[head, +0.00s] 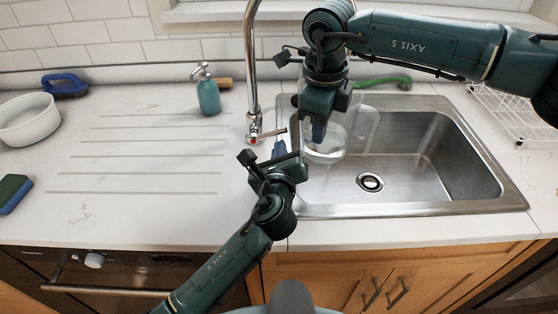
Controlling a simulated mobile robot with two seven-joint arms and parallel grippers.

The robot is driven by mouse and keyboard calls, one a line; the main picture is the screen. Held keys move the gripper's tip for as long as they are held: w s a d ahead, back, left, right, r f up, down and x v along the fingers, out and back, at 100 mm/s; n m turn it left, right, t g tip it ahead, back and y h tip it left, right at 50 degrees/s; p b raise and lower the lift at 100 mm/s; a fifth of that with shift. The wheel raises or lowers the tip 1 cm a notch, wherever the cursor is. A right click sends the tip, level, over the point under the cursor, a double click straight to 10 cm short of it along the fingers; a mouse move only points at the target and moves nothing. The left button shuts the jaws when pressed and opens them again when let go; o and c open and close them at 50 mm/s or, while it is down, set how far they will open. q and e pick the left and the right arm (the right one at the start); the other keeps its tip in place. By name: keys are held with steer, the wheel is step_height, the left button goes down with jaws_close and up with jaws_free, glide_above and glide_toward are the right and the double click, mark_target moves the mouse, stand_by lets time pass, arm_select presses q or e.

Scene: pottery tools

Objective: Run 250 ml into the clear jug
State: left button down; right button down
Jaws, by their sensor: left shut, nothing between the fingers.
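The clear jug (338,146) is at the left end of the sink, partly hidden behind my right gripper (319,132). The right gripper points down at the jug's near side and appears shut on it. A pale, rounded area shows low in the jug; I cannot read a level or any marks. The chrome tap (253,75) rises left of the jug, and its spout end is out of view. Its short lever (273,132) sticks out to the right above a red dot. My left gripper (279,148) is shut and empty, with its fingertips close to the lever; contact is unclear.
The steel sink (425,150) is clear to the right of the jug. A teal pump bottle (208,92) stands left of the tap. A green brush (382,82) lies behind the sink, and a wire rack (515,110) is at the right. The ribbed counter (140,150) is bare.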

mark_target(273, 132)
arm_select(q)
steer(key=shift+w+f, duration=0.15)
steer(key=shift+w, duration=1.1)
arm_select(e)
steer(key=shift+r, duration=0.1)
arm_select(q)
steer(key=shift+a+r+n, duration=0.1)
steer(key=shift+r+n, duration=0.35)
steer(key=shift+n, duration=0.25)
steer(key=shift+a+r+n+h, duration=0.15)
steer(key=shift+r+n+h, duration=0.15)
steer(key=shift+r+n, duration=0.3)
steer(key=n, duration=0.1)
steer(key=a+r+n, duration=0.1)
steer(key=n, duration=0.1)
steer(key=shift+a+r+n+t, duration=0.1)
steer(key=shift+r+n+t, duration=0.1)
steer(key=shift+n+t, duration=0.1)
steer(key=shift+s+a+r+n+t+h, duration=0.15)
steer(key=shift+a+r+n, duration=0.25)
steer(key=shift+n, duration=0.6)
steer(key=shift+w+a+r+n+t+h, duration=0.1)
steer(key=shift+a+r+n, duration=0.1)
steer(key=shift+a+n, duration=0.6)
steer(key=shift+s+a+r+n+t+h, duration=0.15)
steer(key=shift+a+r+n, duration=0.15)
steer(key=shift+n, duration=0.9)
steer(key=shift+w+r, duration=0.1)
steer(key=shift+r, duration=0.05)
